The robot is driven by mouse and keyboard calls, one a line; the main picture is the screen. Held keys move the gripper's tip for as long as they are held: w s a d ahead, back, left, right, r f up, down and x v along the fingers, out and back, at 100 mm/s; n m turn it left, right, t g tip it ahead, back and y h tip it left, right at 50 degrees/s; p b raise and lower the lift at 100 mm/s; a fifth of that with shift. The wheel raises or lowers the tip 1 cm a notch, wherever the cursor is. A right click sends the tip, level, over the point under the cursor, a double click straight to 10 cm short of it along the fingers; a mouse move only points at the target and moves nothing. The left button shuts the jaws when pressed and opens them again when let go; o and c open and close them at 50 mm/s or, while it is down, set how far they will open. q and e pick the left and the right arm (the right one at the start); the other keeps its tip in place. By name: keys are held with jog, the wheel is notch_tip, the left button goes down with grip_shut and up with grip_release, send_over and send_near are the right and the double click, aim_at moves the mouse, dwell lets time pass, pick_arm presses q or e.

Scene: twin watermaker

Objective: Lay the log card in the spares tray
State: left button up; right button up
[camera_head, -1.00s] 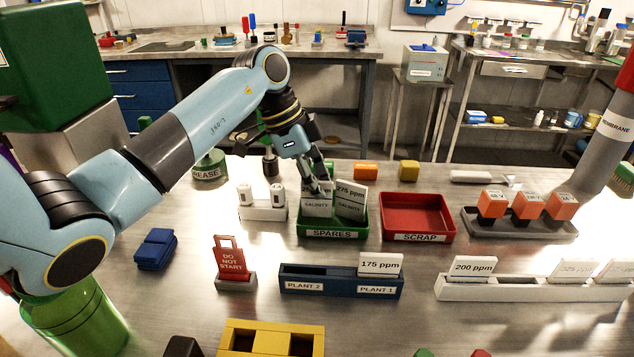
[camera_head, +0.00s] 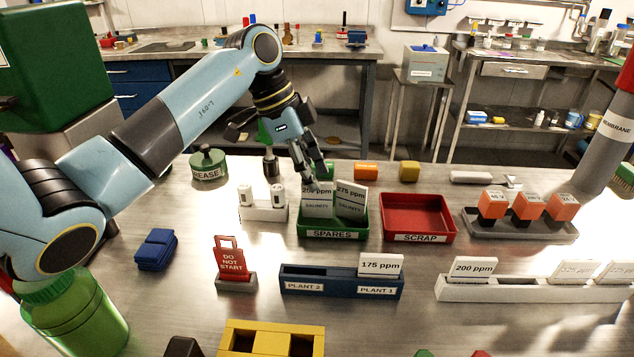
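The green spares tray (camera_head: 333,234) stands mid-table, marked SPARES. Two white salinity cards stand in it: the left card (camera_head: 318,208) reads about 250 ppm, and the right card (camera_head: 351,203), marked 275 ppm, leans. No card with a readable log label shows, so I cannot tell which thing is the log card. My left gripper (camera_head: 315,177) is just above and behind the left card, fingers pointing down. Its fingers look apart with nothing between them. My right gripper is not in view.
A red scrap tray (camera_head: 418,233) stands right of the spares tray; a white holder (camera_head: 263,213) stands left. In front are a blue plant rack (camera_head: 340,284) with a 175 ppm card (camera_head: 380,264) and a red DO NOT START tag (camera_head: 230,261). Bare table lies between them.

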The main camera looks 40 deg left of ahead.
pick_arm(q)
jog(key=v, duration=0.9)
jog(key=shift+r, duration=0.1)
